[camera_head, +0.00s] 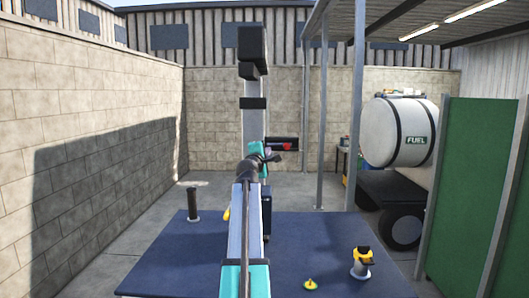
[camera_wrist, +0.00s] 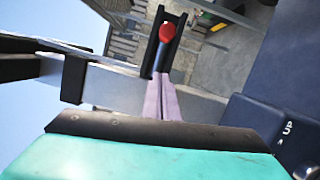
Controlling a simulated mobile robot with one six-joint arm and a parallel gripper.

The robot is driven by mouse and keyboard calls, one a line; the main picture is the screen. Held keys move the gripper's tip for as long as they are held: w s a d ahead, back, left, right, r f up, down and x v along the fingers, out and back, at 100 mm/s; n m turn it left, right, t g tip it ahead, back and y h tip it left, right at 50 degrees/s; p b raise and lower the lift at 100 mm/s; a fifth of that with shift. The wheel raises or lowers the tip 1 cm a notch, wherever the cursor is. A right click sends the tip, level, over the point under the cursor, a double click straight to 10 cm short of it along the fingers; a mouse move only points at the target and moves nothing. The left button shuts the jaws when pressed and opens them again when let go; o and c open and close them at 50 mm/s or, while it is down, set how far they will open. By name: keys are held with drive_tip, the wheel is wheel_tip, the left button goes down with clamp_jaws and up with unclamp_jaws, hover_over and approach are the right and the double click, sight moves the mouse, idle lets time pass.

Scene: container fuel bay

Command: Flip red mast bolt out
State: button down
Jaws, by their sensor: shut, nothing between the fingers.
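The red mast bolt (camera_head: 287,147) shows as a small red knob against a black slotted bracket (camera_head: 282,139) on the right side of the upright mast (camera_head: 255,122). In the wrist view the red knob (camera_wrist: 167,32) is round, on a dark stem, inside the black bracket (camera_wrist: 153,45). My gripper (camera_wrist: 160,78) is shut and empty, its two pale fingers together and pointing at the stem just below the knob. I cannot tell whether they touch it. In the head view my gripper (camera_head: 274,157) is small and dark beside the mast, below the bracket.
A blue platform (camera_head: 325,245) lies below. A white fuel tank (camera_head: 398,132) and green panels (camera_head: 478,190) stand right. A block wall (camera_head: 80,130) is left.

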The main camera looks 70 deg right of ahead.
sight(280, 145)
drive_tip(key=s+d+p, duration=0.2)
drive_tip(key=s+d, duration=0.1)
drive_tip(key=shift+s+d+r+p, duration=0.15)
drive_tip(key=shift+s+r+p, duration=0.1)
drive_tip(key=shift+r+p, duration=0.1)
idle(0.4)
